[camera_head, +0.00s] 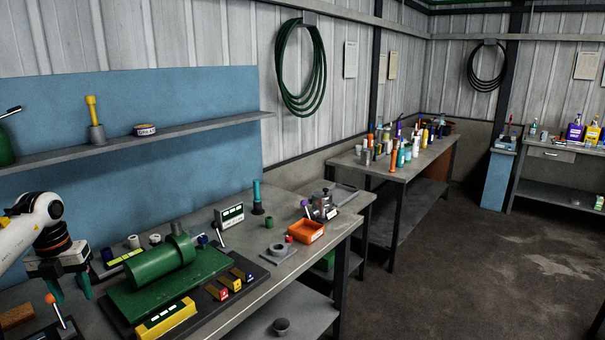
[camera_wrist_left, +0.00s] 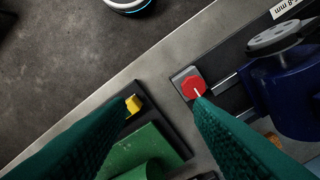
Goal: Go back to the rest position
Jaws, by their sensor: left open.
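My left gripper (camera_head: 69,287) hangs at the lower left of the head view, with its green fingers pointing down over the left end of the workbench (camera_head: 262,286). The fingers are spread and nothing shows between them. The left wrist view shows the same two fingers (camera_wrist_left: 163,108) apart, with a red knob (camera_wrist_left: 194,88) just beyond the right fingertip and a small yellow part (camera_wrist_left: 133,104) by the left one. I cannot tell whether the fingers touch either. My right gripper is not in view.
A green cylinder machine (camera_head: 160,262) stands right of the gripper. A lever with an orange knob (camera_head: 50,298) is close in front of it. A blue device (camera_wrist_left: 290,85) is at the right in the wrist view. An orange bin (camera_head: 306,232) sits further right. Floor (camera_head: 480,270) is clear.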

